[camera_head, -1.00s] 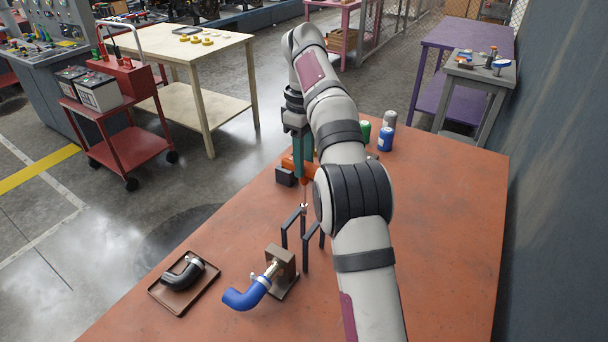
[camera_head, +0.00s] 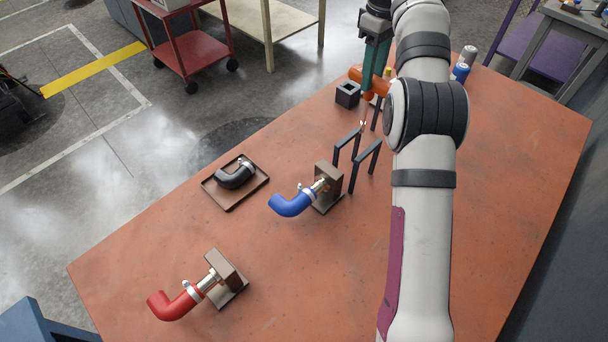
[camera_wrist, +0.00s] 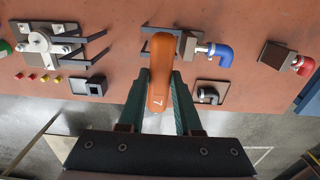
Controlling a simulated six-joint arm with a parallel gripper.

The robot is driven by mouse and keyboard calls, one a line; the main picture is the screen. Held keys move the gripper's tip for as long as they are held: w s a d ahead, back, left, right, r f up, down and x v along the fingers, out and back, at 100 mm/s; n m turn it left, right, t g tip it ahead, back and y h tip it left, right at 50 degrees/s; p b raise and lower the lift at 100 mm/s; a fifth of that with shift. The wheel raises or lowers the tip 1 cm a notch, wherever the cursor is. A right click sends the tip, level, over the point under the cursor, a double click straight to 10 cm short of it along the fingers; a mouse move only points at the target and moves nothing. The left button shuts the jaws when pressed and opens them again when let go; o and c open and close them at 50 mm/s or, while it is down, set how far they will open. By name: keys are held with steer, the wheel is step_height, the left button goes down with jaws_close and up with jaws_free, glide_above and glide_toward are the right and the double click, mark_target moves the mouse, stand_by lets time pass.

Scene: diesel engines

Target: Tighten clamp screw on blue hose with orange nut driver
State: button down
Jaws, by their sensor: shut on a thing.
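My gripper (camera_wrist: 160,84) is shut on the orange nut driver (camera_wrist: 160,68), with a teal finger on each side of its handle. In the head view, the gripper (camera_head: 376,68) holds the driver (camera_head: 368,82) near the black rack, beyond the blue hose; the driver's tip is hard to make out there. The blue hose (camera_head: 290,204) sits on a metal fitting of a brown block (camera_head: 328,188). A pale clamp (camera_head: 308,192) is around its fitting end; its screw is too small to make out. The blue hose (camera_wrist: 222,54) is right of the driver in the wrist view.
A black two-bar rack (camera_head: 366,160) stands between blue hose and gripper. A black hose (camera_head: 236,176) lies in a brown tray (camera_head: 228,198). A red hose (camera_head: 172,305) on another block is at the front left. A black square holder (camera_head: 347,94) is beside the driver.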

steer(key=s+a+n, duration=0.8)
steer(key=a+n, duration=0.4)
steer(key=a, duration=0.2)
step_height(320, 180, down, 7)
steer(key=shift+s, duration=0.15)
steer(key=shift+f, duration=0.45)
stand_by(0.5)
steer(key=shift+f, duration=0.55)
stand_by(0.6)
